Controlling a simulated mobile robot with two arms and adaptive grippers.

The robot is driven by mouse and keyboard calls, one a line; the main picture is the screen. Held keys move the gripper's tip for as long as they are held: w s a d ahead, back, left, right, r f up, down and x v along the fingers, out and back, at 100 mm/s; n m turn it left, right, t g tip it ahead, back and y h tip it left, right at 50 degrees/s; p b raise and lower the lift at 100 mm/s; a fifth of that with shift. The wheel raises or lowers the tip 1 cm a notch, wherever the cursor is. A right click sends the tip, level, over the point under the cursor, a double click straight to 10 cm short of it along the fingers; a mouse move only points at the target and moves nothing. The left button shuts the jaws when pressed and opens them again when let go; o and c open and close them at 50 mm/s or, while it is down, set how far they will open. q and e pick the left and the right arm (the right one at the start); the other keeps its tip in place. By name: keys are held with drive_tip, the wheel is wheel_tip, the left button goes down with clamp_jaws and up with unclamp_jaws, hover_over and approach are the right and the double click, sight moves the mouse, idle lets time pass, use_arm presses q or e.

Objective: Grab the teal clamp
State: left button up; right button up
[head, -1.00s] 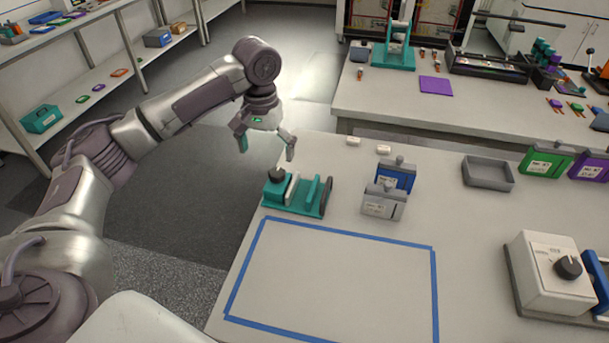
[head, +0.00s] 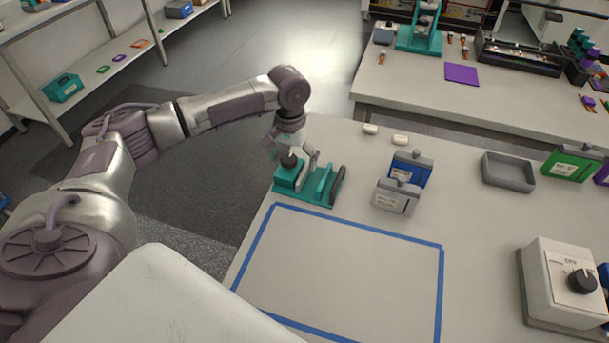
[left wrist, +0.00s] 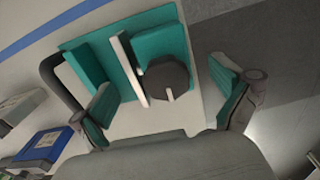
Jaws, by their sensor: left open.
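The teal clamp (head: 321,190) stands on the table just behind the blue taped rectangle. It has a dark round knob, a pale upright plate and a dark ring at its right end. My left gripper (head: 291,157) is open right at the clamp's knob end, above it. In the left wrist view the clamp (left wrist: 88,72) lies ahead of my open left gripper (left wrist: 167,108), with the knob (left wrist: 167,80) between the spread fingers. No contact shows. My right gripper is not in view.
A blue module (head: 410,168) and a grey module (head: 396,196) stand to the right of the clamp. Two small white pieces (head: 399,140) lie behind. A grey tray (head: 508,172) and a white box with a dial (head: 559,285) are farther right. The blue-taped area (head: 440,290) is empty.

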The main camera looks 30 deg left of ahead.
sight(293, 169)
use_arm(q)
drive_tip(key=shift+d+f, duration=0.1)
drive_tip(key=shift+f, duration=1.7)
drive_tip(key=shift+r, duration=0.15)
drive_tip(key=c, duration=1.8)
